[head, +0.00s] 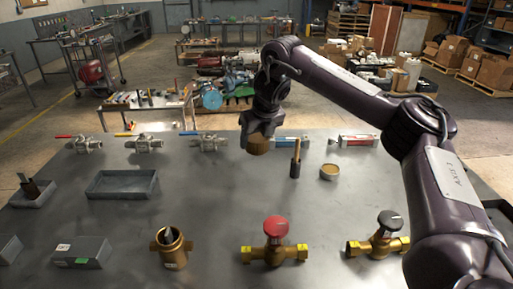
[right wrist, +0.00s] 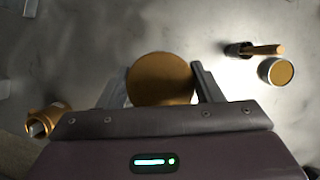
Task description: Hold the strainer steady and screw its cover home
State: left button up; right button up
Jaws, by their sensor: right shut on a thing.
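The strainer (head: 172,248) is a brass body standing upright on the table at the front, left of centre. Its top is open, with a grey part showing inside. It also shows at the lower left of the right wrist view (right wrist: 42,122). My right gripper (head: 259,133) is shut on the round brass cover (head: 257,148) and holds it above the table, behind and to the right of the strainer. In the right wrist view the cover (right wrist: 161,78) sits between the two grey fingers. My left gripper is not in view, and nothing holds the strainer.
A red-handled valve (head: 274,243) and a black-handled valve (head: 380,237) stand right of the strainer. A grey tray (head: 123,194) and grey box (head: 80,252) lie to the left. A brush (head: 295,165) and small tin (head: 329,172) stand right of the gripper. Lever valves (head: 145,143) line the back.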

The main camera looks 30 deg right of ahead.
jog(key=shift+r, duration=0.65)
jog(key=s+a+f+m+g+h, duration=0.2)
jog(key=s+a+f+m, duration=0.2)
jog(key=a+m, duration=0.4)
jog(key=s+a+f+m+g+h, duration=0.25)
jog(key=s+a+m, duration=0.25)
jog(key=a+m, duration=0.3)
jog(key=s+a+f+m+g+y, duration=0.1)
jog(key=s+f+m+g+y, duration=0.1)
jog(key=s+m, duration=0.5)
jog(key=s+a+f+m+g+y, duration=0.2)
jog(key=s+m, duration=0.5)
jog(key=m, duration=0.5)
jog(key=shift+s+a+f+g+y, duration=0.15)
jog(key=shift+s+f+g+y, duration=0.25)
jog(key=shift+f, duration=0.7)
jog(key=shift+w, duration=0.1)
